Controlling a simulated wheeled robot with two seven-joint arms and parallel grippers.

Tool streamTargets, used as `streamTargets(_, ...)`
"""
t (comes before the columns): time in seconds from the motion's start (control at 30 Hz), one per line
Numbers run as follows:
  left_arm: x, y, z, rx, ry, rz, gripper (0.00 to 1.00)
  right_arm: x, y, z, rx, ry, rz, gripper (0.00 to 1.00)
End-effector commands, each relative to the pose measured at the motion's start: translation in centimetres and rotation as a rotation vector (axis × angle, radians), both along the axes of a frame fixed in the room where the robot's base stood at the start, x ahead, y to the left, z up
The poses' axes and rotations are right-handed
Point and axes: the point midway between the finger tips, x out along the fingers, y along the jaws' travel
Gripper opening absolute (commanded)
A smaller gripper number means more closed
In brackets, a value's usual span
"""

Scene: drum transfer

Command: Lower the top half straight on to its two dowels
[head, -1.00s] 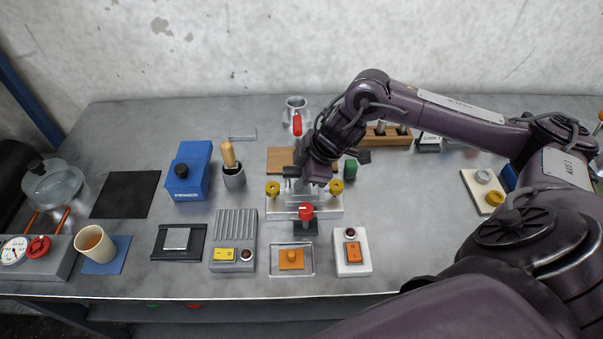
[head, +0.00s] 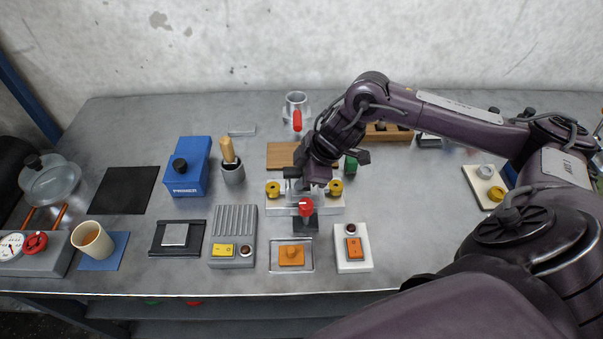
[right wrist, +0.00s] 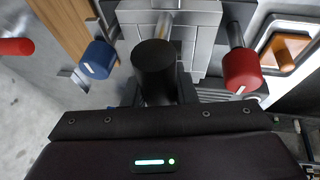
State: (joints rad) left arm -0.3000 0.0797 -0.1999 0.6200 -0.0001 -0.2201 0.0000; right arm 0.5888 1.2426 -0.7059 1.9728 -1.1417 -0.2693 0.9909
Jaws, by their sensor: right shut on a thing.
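My right gripper (head: 305,184) is shut at the grey metal top half (head: 297,187), over a pale fixture base (head: 330,211). In the right wrist view the gripper (right wrist: 158,92) closes around a black round knob (right wrist: 154,68), with the grey block (right wrist: 185,38) beyond it. A red knob (head: 306,203) is on the front side of the block and also shows in the right wrist view (right wrist: 241,68). A blue knob (right wrist: 97,60) is on the opposite side. The dowels are hidden, so I cannot tell whether the half touches them. My left gripper is out of view.
Yellow knobs (head: 273,188) (head: 336,187) flank the block on the base. A silver cup (head: 297,101) with a red handle and a wooden board (head: 280,154) lie behind.

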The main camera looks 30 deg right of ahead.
Motion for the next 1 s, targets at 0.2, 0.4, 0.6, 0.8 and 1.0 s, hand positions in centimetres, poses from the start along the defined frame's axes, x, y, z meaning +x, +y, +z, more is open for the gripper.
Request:
streamTargets(0.2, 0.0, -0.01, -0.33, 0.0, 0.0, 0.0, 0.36, 0.06, 0.01, -0.4, 0.001, -0.003, 0.0, 0.0)
streamTargets(0.4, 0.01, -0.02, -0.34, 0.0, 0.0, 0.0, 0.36, 0.07, 0.0, -0.47, 0.0, -0.002, -0.001, 0.39)
streamTargets(0.6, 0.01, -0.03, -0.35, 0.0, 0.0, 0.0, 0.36, 0.04, -0.01, -0.51, 0.0, -0.001, 0.0, 0.5)
streamTargets(0.8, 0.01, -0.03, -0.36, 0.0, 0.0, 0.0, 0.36, -0.05, -0.02, -0.64, -0.001, 0.002, 0.0, 0.66)
streamTargets(1.0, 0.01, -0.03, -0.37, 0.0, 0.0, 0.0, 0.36, -0.11, 0.01, -0.7, 0.0, 0.004, 0.001, 0.76)
